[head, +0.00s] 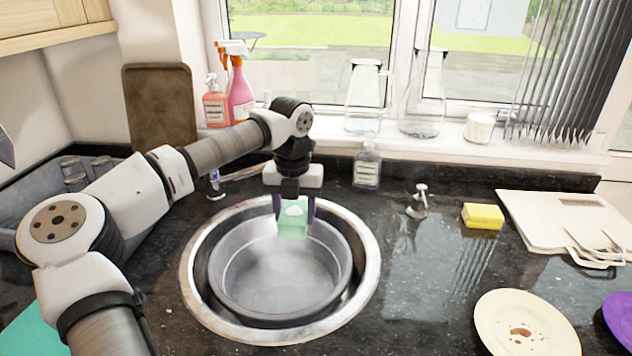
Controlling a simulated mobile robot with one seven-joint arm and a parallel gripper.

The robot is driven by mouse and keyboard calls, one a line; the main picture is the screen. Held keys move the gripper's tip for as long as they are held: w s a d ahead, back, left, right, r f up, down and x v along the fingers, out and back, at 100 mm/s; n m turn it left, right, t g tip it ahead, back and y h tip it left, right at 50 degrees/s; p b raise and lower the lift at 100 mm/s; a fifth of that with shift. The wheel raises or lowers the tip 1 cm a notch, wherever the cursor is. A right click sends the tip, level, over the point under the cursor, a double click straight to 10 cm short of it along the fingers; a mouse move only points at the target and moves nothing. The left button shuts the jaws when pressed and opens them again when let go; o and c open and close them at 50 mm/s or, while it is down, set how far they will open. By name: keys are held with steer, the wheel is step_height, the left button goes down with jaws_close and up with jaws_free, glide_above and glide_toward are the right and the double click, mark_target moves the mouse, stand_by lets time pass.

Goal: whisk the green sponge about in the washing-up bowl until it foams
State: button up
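A green sponge (293,229) with a white patch like foam on its face is between the fingers of my gripper (293,208). The gripper points down, shut on the sponge, over the far part of the grey washing-up bowl (225,262). The bowl sits in the round metal sink (368,262). Its inside looks grey and hazy; I cannot tell how much water or foam is in it. I cannot tell whether the sponge touches the bowl's contents.
A yellow sponge (483,216), a tap-like fitting (418,203) and a clear soap bottle (367,168) stand right of the sink.

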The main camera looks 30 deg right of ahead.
steer(key=a+f, duration=0.1)
steer(key=a, duration=0.2)
steer(key=b, duration=1.1)
glide_above(284, 291)
steer(key=shift+s+f, duration=0.1)
steer(key=shift+f, duration=8.55)
